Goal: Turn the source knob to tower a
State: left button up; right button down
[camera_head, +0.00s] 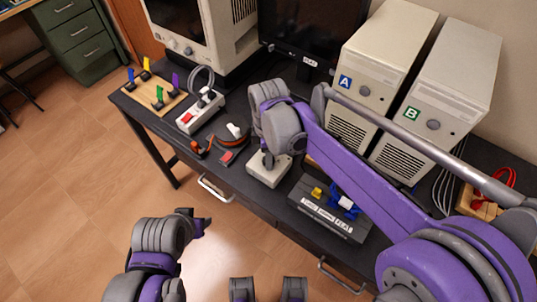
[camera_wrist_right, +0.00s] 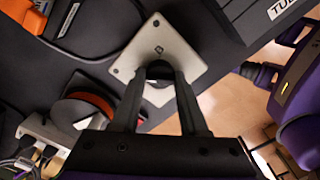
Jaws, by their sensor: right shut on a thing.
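A small pale box (camera_head: 266,176) with a dark knob on top sits near the front edge of the black table. My right gripper (camera_head: 269,158) reaches down onto it from above. In the right wrist view, the gripper's two fingers (camera_wrist_right: 160,84) are shut on the dark knob (camera_wrist_right: 159,70) at the middle of the pale plate (camera_wrist_right: 185,57). The fingers hide much of the knob, and its pointing direction cannot be read. Tower A (camera_head: 385,60) and tower B (camera_head: 447,85) stand at the back right. My left gripper (camera_head: 203,222) is off the table's front; its opening is unclear.
A black switch box (camera_head: 318,222) with yellow and blue controls is just right of the pale box. A power strip (camera_head: 200,112), an orange-and-black coil (camera_head: 233,133) and a wooden board (camera_head: 150,101) with coloured levers lie left. Monitors stand behind. Floor is clear in front.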

jog(key=shift+n, duration=0.5)
dwell(0.3)
jog(key=shift+c, duration=2.2)
grip_release()
notch_tip(320, 180, up, 11)
jog(key=p, duration=0.1)
jog(key=shift+f, duration=0.1)
